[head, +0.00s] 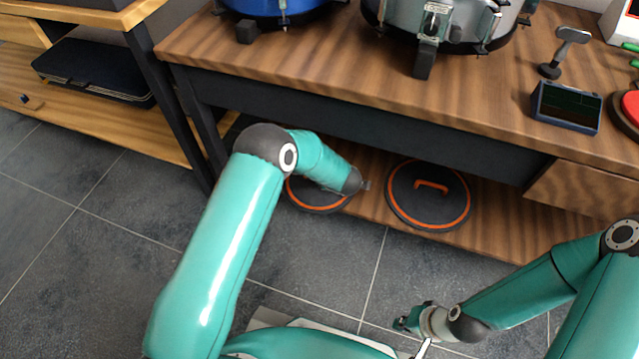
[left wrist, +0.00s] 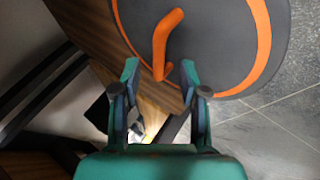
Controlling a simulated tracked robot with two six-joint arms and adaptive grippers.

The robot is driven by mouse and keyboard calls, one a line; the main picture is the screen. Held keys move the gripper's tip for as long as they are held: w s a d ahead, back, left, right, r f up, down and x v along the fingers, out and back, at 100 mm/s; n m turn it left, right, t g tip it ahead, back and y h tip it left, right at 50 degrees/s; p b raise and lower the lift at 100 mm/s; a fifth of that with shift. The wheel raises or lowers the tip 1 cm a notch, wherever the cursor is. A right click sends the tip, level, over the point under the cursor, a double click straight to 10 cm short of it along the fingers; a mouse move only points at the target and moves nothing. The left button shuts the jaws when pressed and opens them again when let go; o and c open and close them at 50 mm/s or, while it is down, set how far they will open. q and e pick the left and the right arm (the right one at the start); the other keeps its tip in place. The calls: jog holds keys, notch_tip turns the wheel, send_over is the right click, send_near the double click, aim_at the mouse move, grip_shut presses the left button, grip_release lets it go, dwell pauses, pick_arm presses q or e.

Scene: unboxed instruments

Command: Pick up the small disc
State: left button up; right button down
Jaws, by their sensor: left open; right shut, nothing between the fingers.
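Two dark round discs with orange rings lie on the low shelf under the table in the head view. The left disc (head: 318,207) is partly hidden behind my left arm. The right disc (head: 430,212) shows whole, with an orange handle (head: 431,185) on top. My left gripper (left wrist: 160,78) is open in the left wrist view. Between its fingertips shows the end of an orange handle (left wrist: 165,40) on a disc (left wrist: 220,45); I cannot tell whether they touch, or which disc this is. In the head view the left fingers are mostly hidden. My right gripper (head: 412,322) is shut and empty above the floor.
The wooden table (head: 330,85) overhangs the low shelf (head: 500,235). On its top stand a blue drum (head: 270,8), a grey drum (head: 465,25) and a small dark screen (head: 566,107). A black flat case (head: 95,70) lies on a left shelf. The tiled floor (head: 80,270) is clear at left.

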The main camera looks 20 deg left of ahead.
pick_arm(q)
jog(key=b+x, duration=0.1)
jog(key=x, duration=0.2)
jog(key=shift+w+d+f, duration=0.1)
jog(key=shift+w+f, duration=0.05)
jog(key=shift+f, duration=0.05)
grip_shut()
